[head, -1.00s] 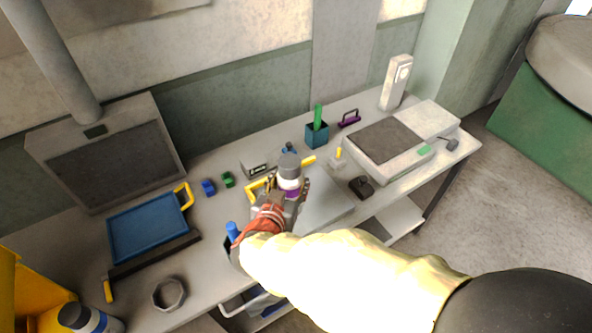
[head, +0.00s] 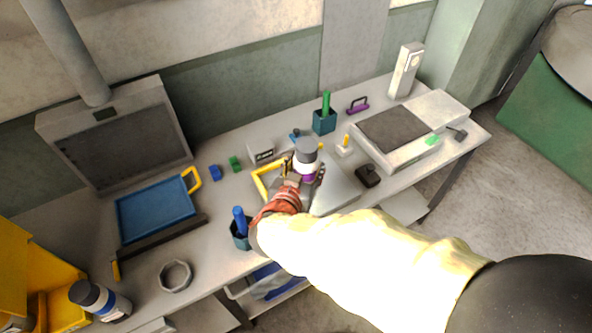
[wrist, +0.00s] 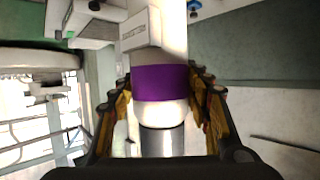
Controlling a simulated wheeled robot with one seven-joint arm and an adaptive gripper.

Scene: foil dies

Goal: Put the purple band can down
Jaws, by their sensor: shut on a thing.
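The purple band can (head: 307,160) has a grey cap, a white body and a purple band. My gripper (head: 303,177) is shut on it and holds it upright over the middle of the workbench (head: 222,192). In the wrist view the purple band (wrist: 160,83) lies between the two jagged fingers (wrist: 161,98), with the white body on both sides of it. I cannot tell whether the can's base touches the surface below, as my gripper and arm hide it.
A flat pale plate with a yellow handle (head: 262,184) lies under my gripper. A dark block (head: 368,176), a teal holder (head: 324,122) and a grey machine (head: 400,142) stand to the right. A blue tray (head: 155,210) and a teal cup (head: 240,235) are on the left.

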